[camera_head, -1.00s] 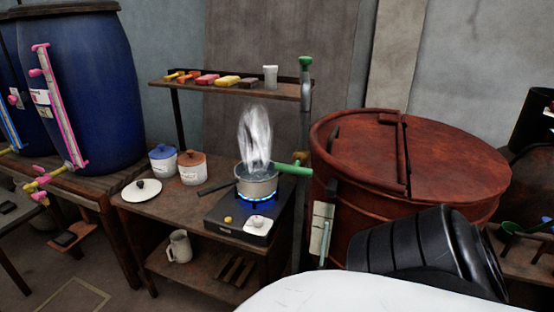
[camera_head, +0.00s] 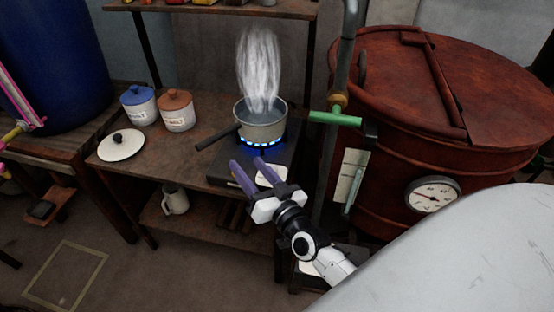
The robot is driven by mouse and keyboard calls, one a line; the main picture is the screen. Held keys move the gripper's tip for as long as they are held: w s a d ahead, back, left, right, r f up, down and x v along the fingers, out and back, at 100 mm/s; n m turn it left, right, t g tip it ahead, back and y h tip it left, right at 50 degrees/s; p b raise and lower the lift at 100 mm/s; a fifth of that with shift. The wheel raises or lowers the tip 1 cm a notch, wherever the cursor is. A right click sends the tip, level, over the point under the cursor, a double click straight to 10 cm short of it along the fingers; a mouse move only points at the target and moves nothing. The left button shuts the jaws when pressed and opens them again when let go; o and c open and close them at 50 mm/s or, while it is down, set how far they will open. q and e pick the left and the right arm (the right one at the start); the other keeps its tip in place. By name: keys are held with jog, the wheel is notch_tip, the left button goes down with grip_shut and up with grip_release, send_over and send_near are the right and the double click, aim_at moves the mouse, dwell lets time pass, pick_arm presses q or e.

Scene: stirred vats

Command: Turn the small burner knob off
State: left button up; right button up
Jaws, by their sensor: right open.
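The small burner (camera_head: 223,172) is a dark box on the wooden bench, with a ring of blue flame (camera_head: 262,143) lit on top. A steaming metal pot (camera_head: 262,125) of liquid sits over the flame. A white round piece (camera_head: 268,176) on the burner's front part shows partly behind my gripper's right finger. The small yellow knob on the front left of the burner is hidden, apparently behind my gripper. My right gripper (camera_head: 248,162) has its purple fingers apart and empty, in front of the burner, pointing toward it; contact cannot be told.
The pot's dark handle (camera_head: 217,137) sticks out left. A green-handled pipe valve (camera_head: 335,118) and a large rusty red vat (camera_head: 430,85) with a dial (camera_head: 433,194) stand at right. Two lidded jars (camera_head: 177,112) and a white lid (camera_head: 121,146) stand on the bench at left.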

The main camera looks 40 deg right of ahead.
jog(key=w+d+r+m+g+h, duration=0.25)
jog(key=d+r+m+h, duration=0.25)
jog(key=d+m, duration=0.3)
jog(key=w+d+r+m+g+h+b, duration=0.1)
jog(key=d+r+m+g+h, duration=0.3)
jog(key=d+r+m+h, duration=0.25)
jog(key=w+d+r+m+g+h, duration=0.25)
jog(key=d+m+h, duration=0.25)
jog(key=d+m, duration=0.4)
notch_tip(320, 180, down, 8)
jog(key=s+m+g+y+b, duration=0.1)
jog(key=m+g+y, duration=0.3)
jog(key=g+y, duration=0.3)
jog(key=s+a+f+g+y, duration=0.15)
jog(key=a+f+y, duration=0.25)
jog(key=a+y, duration=0.85)
jog(key=f+h, duration=0.1)
jog(key=f, duration=0.2)
jog(key=a+f+h, duration=0.1)
jog(key=f, duration=0.1)
jog(key=a+f, duration=0.1)
jog(key=f, duration=0.2)
jog(key=shift+w+f+n+h, duration=0.3)
jog(key=shift+n+h, duration=0.05)
jog(key=shift+h, duration=0.05)
jog(key=shift+f, duration=0.55)
